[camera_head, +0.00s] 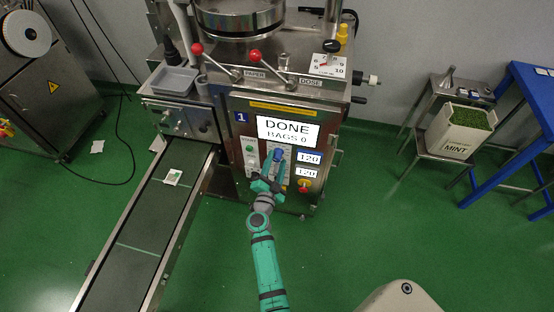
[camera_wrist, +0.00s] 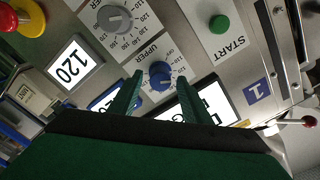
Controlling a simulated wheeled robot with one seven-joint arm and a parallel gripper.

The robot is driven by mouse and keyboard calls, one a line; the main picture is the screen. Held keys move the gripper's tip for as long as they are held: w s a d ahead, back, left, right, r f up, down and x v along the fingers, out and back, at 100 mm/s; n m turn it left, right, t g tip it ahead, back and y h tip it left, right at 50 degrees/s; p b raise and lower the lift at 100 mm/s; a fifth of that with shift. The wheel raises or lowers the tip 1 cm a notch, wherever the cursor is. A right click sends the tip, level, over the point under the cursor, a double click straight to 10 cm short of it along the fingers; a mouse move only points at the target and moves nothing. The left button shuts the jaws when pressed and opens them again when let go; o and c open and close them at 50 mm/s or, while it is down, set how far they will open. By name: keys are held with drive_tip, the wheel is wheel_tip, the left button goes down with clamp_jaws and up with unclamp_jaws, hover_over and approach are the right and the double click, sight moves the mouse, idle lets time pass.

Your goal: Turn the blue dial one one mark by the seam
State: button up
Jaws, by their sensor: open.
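The blue dial (camera_wrist: 160,75) is on the metal front panel of the packing machine, beside the word UPPER and a printed scale. In the wrist view it shows between the tips of my gripper (camera_wrist: 160,82), which is open and holds nothing. I cannot tell whether either finger touches the dial. In the head view my gripper (camera_head: 270,178) is at the panel, just below the blue dial (camera_head: 278,154), and partly covers the dial area.
A grey dial (camera_wrist: 115,20), a red knob on yellow (camera_wrist: 7,17) and a green START button (camera_wrist: 219,24) are close by. The display (camera_head: 287,131) reads DONE, BAGS 0. Two small displays (camera_head: 308,157) read 120. A conveyor (camera_head: 150,215) runs at the left.

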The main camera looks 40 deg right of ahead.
drive_tip(key=shift+x, duration=0.8)
drive_tip(key=shift+c, duration=0.4)
drive_tip(key=c, duration=1)
drive_tip(key=shift+o, duration=0.2)
drive_tip(key=shift+m, duration=0.4)
drive_tip(key=shift+f+m, duration=0.1)
drive_tip(key=shift+m, duration=2.4)
drive_tip(key=o, duration=1)
